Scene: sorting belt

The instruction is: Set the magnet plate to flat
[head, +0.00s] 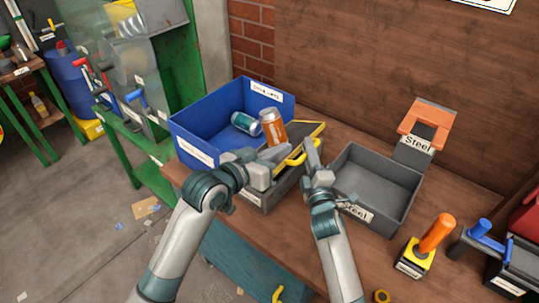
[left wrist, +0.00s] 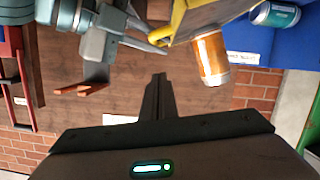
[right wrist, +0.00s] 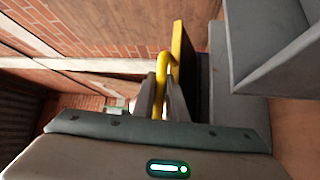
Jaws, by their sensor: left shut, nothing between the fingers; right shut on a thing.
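The magnet plate (head: 308,134) is a dark slab with yellow edges beside the blue bin, above a grey box. It looks tilted; its exact angle is hard to tell. Its yellow handle (head: 296,159) faces me. My right gripper (head: 309,148) is shut on this handle, which shows between its fingers in the right wrist view (right wrist: 160,88). My left gripper (head: 284,153) is shut and empty, just left of the handle; its closed fingers show in the left wrist view (left wrist: 158,88). An orange can (head: 272,126) is at the plate's left side; its contact is unclear.
The blue bin (head: 203,118) holds a teal can (head: 245,123). A grey tray (head: 378,152) labelled Steel is empty on the right, with an orange-topped holder (head: 428,120) behind it. An orange-handled tool (head: 436,235) and a blue-handled device (head: 485,237) stand further right.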

